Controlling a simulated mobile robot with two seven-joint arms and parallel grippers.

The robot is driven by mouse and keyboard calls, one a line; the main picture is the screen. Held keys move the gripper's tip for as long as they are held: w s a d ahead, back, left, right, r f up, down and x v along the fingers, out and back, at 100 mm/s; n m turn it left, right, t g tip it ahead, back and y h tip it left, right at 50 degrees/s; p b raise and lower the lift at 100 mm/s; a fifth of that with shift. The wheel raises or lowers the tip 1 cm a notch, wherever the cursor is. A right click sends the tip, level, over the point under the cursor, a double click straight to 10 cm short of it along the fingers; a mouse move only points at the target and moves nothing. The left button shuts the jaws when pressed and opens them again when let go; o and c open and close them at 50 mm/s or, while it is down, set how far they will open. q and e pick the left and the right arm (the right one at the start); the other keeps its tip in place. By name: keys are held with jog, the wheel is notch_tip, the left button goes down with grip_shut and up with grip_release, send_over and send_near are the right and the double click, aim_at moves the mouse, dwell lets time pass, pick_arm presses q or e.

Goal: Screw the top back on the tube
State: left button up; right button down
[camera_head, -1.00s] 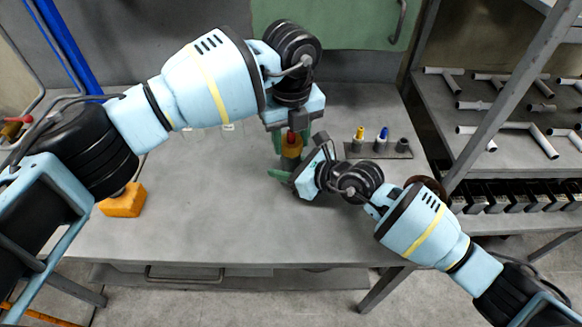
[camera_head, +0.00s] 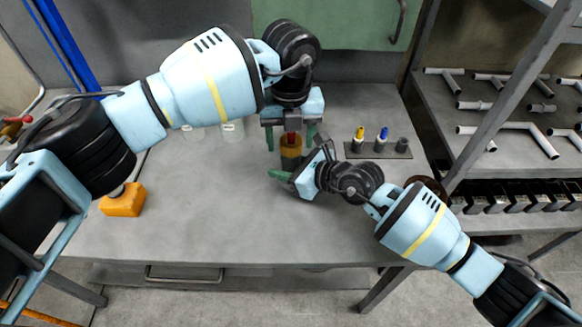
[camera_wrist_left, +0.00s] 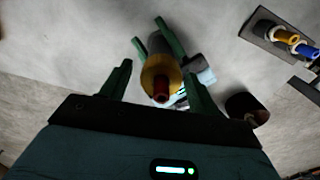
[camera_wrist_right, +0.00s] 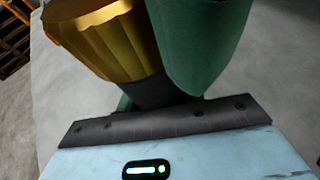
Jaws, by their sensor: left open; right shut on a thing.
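The dark grey tube (camera_wrist_left: 158,44) stands upright between the fingers of my right gripper (camera_head: 298,166), which is shut on it. A ribbed gold-orange top (camera_head: 290,152) with a red tip (camera_wrist_left: 162,91) sits at its upper end. The top also shows large in the right wrist view (camera_wrist_right: 108,40), just above the dark tube body. I cannot tell how tightly it is seated. My left gripper (camera_head: 291,137) is open and points down over the top, one finger on each side. In the left wrist view a gap shows between its fingers and the top.
A small dark rack (camera_head: 378,149) with yellow-tipped and blue-tipped pieces stands right of the grippers. An orange block (camera_head: 122,200) lies at the table's left. A clear container (camera_head: 232,130) stands behind my left arm. The front middle of the table (camera_head: 210,225) is clear.

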pick_arm(q)
jog(key=shift+s+d+r, duration=0.1)
jog(key=shift+d, duration=0.05)
jog(key=shift+r, duration=2.25)
jog(key=o, duration=0.6)
jog(key=shift+f, duration=0.1)
notch_tip(320, 180, up, 12)
jog(key=shift+r, duration=0.1)
